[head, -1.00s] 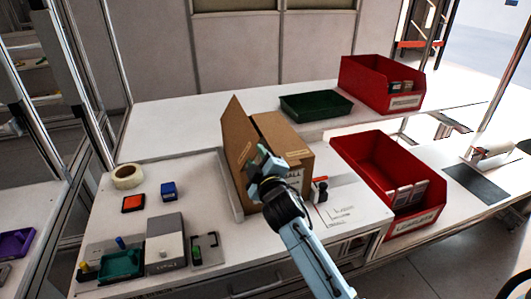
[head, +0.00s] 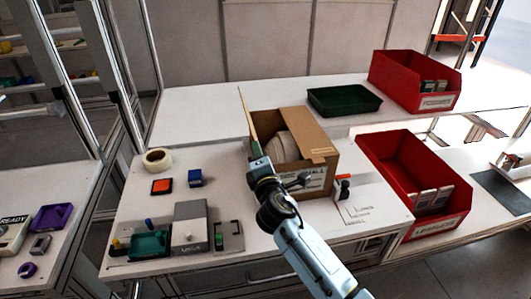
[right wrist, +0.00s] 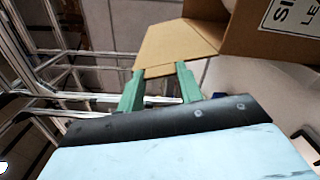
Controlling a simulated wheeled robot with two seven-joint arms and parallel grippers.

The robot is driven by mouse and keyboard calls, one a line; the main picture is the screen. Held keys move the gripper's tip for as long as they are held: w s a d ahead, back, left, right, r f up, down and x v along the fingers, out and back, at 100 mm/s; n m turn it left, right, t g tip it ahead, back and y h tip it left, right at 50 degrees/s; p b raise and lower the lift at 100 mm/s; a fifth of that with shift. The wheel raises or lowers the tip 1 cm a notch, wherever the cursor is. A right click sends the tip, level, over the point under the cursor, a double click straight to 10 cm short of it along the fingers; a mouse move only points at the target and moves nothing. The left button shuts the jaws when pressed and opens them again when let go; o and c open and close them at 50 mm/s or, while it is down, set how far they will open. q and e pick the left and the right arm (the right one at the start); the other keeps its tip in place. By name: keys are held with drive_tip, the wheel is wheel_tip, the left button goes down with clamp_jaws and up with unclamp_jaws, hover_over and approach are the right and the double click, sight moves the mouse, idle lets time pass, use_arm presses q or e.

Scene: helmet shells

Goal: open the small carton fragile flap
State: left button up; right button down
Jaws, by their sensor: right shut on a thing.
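The brown carton (head: 316,178) stands on the near bench with lettering on its front, partly hidden by my right arm. Its right flap (head: 305,133) lies over part of the top. Its left flap (head: 249,120) stands up nearly edge-on, and the opening beside it shows a pale rounded thing (head: 281,147) inside. My right gripper (head: 259,164) is at the near end of the left flap. In the right wrist view, the green fingers (right wrist: 158,76) are shut on the edge of this flap (right wrist: 180,46). My left gripper is not in view.
A red bin (head: 397,168) stands right of the carton, another red bin (head: 410,80) and a green tray (head: 344,99) behind. A grey box (head: 190,232) stands at the front.

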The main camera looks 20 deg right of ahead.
drive_tip(key=shift+a+f+n, duration=0.1)
drive_tip(key=shift+a+n, duration=0.25)
drive_tip(key=shift+n, duration=0.25)
drive_tip(key=c, duration=0.9)
unclamp_jaws()
drive_tip(key=shift+f, duration=0.1)
drive_tip(key=s, duration=0.4)
drive_tip(key=s+a, duration=0.1)
drive_tip(key=s, duration=0.3)
drive_tip(key=s+a, duration=0.1)
drive_tip(key=s, duration=0.4)
drive_tip(key=shift+a, duration=0.1)
